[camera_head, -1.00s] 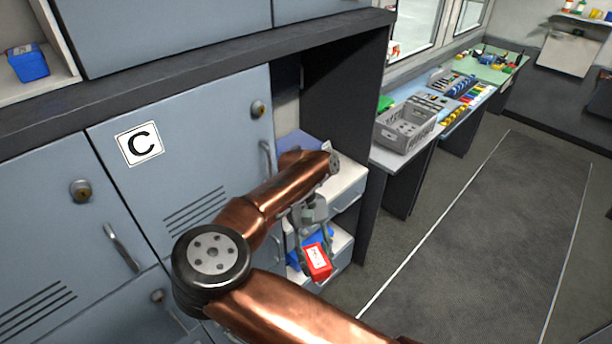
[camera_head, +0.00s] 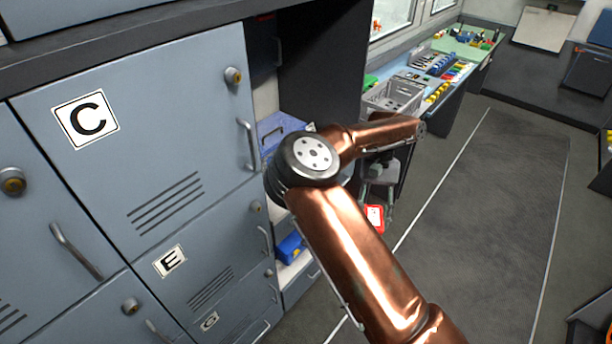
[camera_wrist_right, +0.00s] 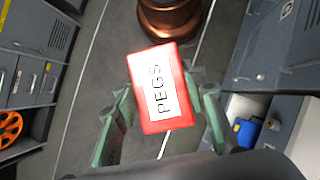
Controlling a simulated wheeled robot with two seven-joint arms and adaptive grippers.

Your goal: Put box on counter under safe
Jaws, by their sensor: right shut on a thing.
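A red box with a white label reading PEGS (camera_wrist_right: 160,88) is between the fingers of my right gripper (camera_wrist_right: 162,96) in the right wrist view. The fingers touch its two sides. In the head view the red box (camera_head: 374,218) hangs below my right gripper (camera_head: 377,205), over the aisle floor and clear of the lockers. My copper right arm hides part of the shelves and counter behind it. A counter (camera_head: 425,103) runs along the window wall at the back. I cannot make out a safe in these views. My left gripper is not in view.
Grey-blue lockers (camera_head: 140,130) with handles fill the left. An open shelf bay holds a blue case (camera_head: 275,135) and, lower down, a blue box (camera_head: 290,246). A grey crate (camera_head: 392,97) and coloured small items stand on the counter. The aisle floor (camera_head: 480,220) is clear.

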